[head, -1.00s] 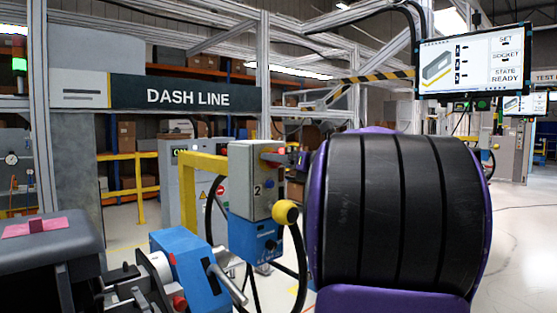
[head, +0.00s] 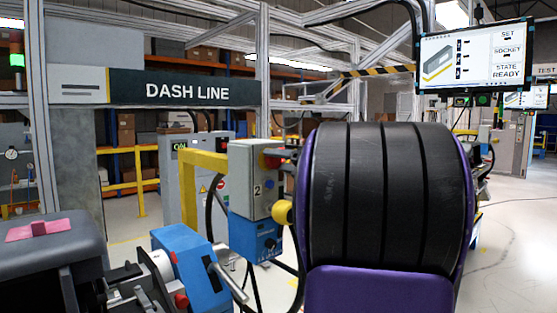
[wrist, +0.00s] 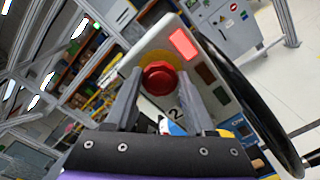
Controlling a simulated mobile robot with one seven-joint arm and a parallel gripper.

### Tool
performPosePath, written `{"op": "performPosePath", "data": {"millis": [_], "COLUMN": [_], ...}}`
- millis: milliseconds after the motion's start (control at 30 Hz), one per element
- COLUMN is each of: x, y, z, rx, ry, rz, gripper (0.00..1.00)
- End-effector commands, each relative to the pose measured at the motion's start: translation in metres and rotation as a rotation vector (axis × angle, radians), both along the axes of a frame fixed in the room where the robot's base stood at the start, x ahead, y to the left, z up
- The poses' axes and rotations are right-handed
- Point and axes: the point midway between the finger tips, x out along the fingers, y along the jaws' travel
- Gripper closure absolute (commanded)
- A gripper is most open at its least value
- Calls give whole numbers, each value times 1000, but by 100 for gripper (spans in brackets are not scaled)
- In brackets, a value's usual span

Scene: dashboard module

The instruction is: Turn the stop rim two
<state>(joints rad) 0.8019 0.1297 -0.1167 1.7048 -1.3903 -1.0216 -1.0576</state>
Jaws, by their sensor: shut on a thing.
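The grey station box (head: 257,180) marked 2 stands in the middle of the head view, with its red stop (head: 271,162) on the right side. In the wrist view the red round stop (wrist: 159,78) sits on a yellow surround (wrist: 152,62). My gripper (wrist: 159,82) has one grey finger on each side of the red stop and is shut on its rim. Exact finger contact is hard to see. In the head view my black and purple arm link hides most of the gripper.
A red rectangular lamp (wrist: 183,45) is beside the stop on the box face. A yellow post (head: 187,190) and a blue unit (head: 256,236) adjoin the box. A black cable (wrist: 245,95) arcs close on the right. A screen (head: 475,58) reads STATE READY.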

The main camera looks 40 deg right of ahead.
Motion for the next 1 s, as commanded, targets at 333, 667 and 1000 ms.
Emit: {"op": "performPosePath", "data": {"millis": [333, 667, 1000], "x": [0, 0, 2], "y": [0, 0, 1], "z": [1, 0, 0], "rx": [3, 2, 2], "ry": [-1, -1, -1], "rz": [0, 1, 1], "gripper": [100, 15, 15]}}
